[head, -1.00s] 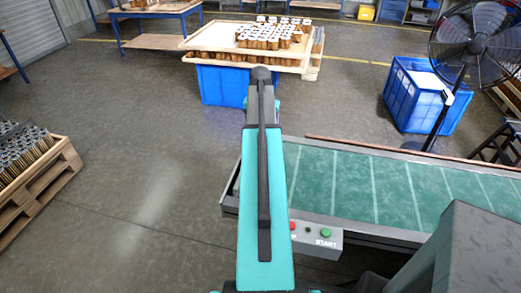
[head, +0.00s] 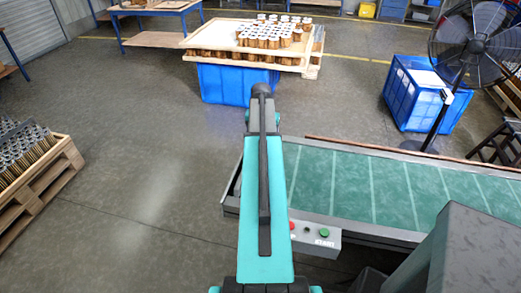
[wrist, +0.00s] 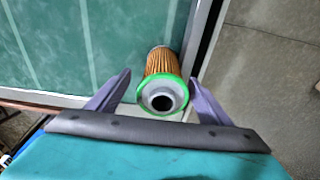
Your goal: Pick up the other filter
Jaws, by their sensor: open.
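One filter (wrist: 163,82) shows in the wrist view, with orange-brown pleats, a green rim and a grey end cap with a dark hole. It is at the edge of the green conveyor belt (wrist: 95,45), beside the metal side rail. My gripper (wrist: 160,85) is open, with one purple finger on each side of the filter; I cannot tell whether either finger touches it. In the head view my arm hides the gripper and this filter.
The conveyor (head: 350,188) runs to the right, with a button box (head: 316,238) on its near side. Many filters (head: 270,35) stand on a pallet over a blue bin (head: 225,84). Another pallet (head: 45,175) of filters is at left. A fan (head: 475,50) stands at right.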

